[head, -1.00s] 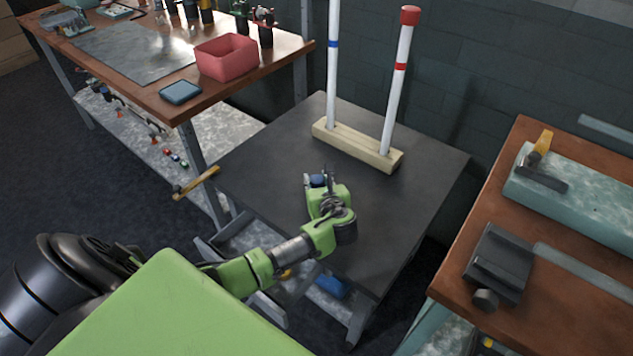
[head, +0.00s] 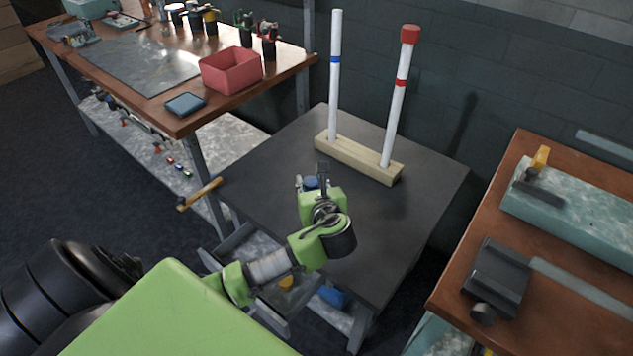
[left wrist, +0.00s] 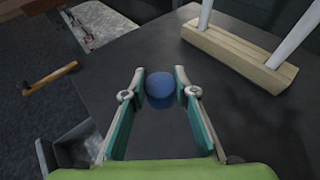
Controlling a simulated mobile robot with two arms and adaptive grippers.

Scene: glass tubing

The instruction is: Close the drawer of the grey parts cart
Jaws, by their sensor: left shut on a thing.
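The grey parts cart (head: 262,165) stands in the middle of the head view with a dark flat top. Its drawer (head: 238,238) sticks out from the near left side, below the top, and is partly hidden by my left arm. A corner of the drawer (left wrist: 75,148) shows at lower left in the left wrist view. I cannot tell whether the ball touches the top. My right gripper is out of view.
A wooden block (head: 345,156) with two upright white tubes stands at the back of the cart top. A wooden-handled bar (head: 200,193) is left of the cart. Benches stand at left (head: 190,118) and right (head: 455,270). The cart top around the gripper is clear.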

